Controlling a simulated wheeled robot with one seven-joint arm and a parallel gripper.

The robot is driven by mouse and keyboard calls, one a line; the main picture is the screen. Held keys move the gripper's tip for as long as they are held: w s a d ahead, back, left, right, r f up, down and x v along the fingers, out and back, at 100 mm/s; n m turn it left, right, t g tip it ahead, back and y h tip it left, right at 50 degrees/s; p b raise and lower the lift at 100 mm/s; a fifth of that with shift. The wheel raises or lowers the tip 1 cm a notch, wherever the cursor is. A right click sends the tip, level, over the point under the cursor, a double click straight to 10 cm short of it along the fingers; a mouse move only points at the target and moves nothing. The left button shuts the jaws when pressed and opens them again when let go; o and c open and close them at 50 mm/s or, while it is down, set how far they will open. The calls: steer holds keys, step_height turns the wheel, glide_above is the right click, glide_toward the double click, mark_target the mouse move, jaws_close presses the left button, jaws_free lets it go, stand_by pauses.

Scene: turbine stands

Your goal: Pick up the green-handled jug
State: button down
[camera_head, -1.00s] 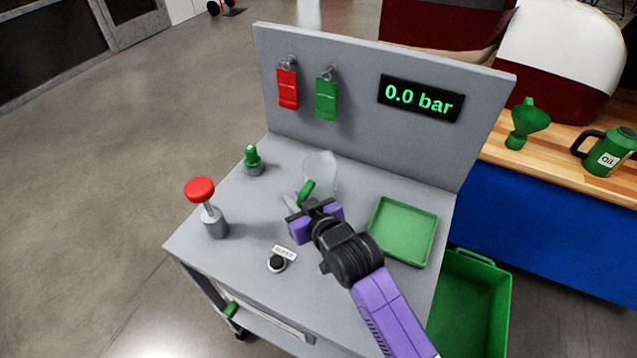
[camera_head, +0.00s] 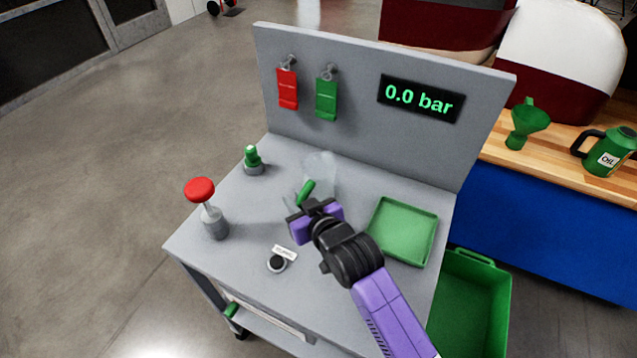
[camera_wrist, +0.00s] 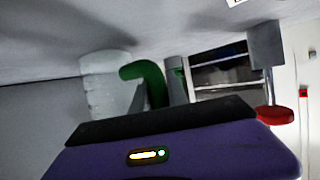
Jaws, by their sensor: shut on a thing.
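The green-handled jug (camera_head: 319,169) is clear, with a green handle (camera_head: 306,190), and is over the grey stand's top near its back panel in the head view. My gripper (camera_head: 298,203) is at the handle and shut on it. In the wrist view the jug's clear body (camera_wrist: 104,85) and curved green handle (camera_wrist: 148,80) show beyond my purple gripper body, with the grey fingers (camera_wrist: 157,92) at the handle. The lower part of the handle is hidden by my gripper. I cannot tell for sure whether the jug's base touches the stand.
A red mushroom button (camera_head: 200,190) and a green valve (camera_head: 252,158) stand on the left of the stand top. A green tray (camera_head: 405,232) lies to the right. A black knob (camera_head: 277,263) is in front. The back panel (camera_head: 355,140) rises behind the jug.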

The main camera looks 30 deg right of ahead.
steer(key=shift+r, duration=0.1)
step_height(320, 180, up, 20)
stand_by(0.7)
steer(key=c, duration=1.9)
jaws_free()
jaws_close()
